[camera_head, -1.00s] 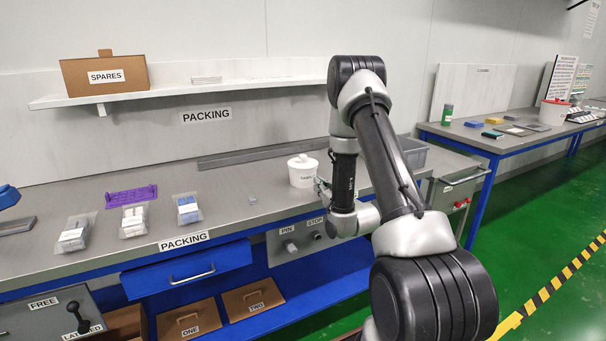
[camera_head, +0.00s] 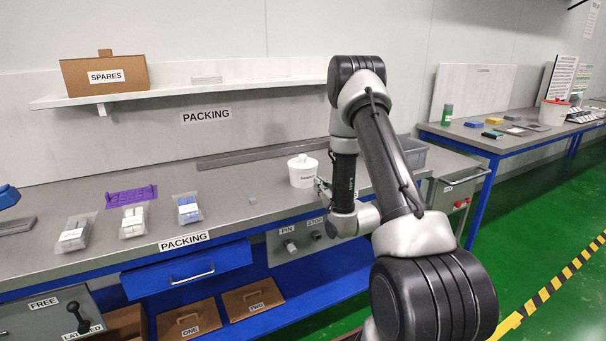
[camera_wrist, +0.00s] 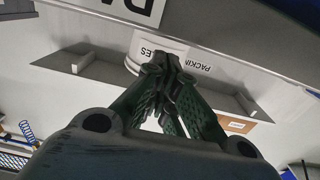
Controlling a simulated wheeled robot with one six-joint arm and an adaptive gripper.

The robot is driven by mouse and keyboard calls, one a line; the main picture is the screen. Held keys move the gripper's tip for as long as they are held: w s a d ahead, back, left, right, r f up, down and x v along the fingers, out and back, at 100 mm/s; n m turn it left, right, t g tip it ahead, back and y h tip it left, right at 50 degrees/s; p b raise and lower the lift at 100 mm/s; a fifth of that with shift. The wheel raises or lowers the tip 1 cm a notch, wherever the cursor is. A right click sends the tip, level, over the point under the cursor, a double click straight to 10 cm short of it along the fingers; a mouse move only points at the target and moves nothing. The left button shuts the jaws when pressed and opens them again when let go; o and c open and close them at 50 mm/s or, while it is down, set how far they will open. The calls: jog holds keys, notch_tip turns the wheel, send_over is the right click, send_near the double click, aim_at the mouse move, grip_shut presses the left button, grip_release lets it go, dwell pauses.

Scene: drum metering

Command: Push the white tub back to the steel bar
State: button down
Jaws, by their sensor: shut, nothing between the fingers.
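My gripper (camera_head: 321,186) is low at the tub's front right side, partly hidden by my arm. In the wrist view my gripper (camera_wrist: 168,82) has its fingers together and empty, pointing at the tub (camera_wrist: 150,50). The fingers cover part of the tub there, so I cannot tell whether they touch it.
Several bags (camera_head: 132,220), a purple rack (camera_head: 131,196) and a small grey block (camera_head: 253,200) are on the bench left of the tub. A grey bin (camera_head: 412,152) stands at the right end. The bench around the tub's left side is clear.

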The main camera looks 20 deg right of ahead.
aim_at(309, 177)
jog(key=shift+w+a, duration=0.1)
jog(key=shift+w, duration=2.4)
jog(key=shift+w, duration=1.4)
jog(key=s, duration=1)
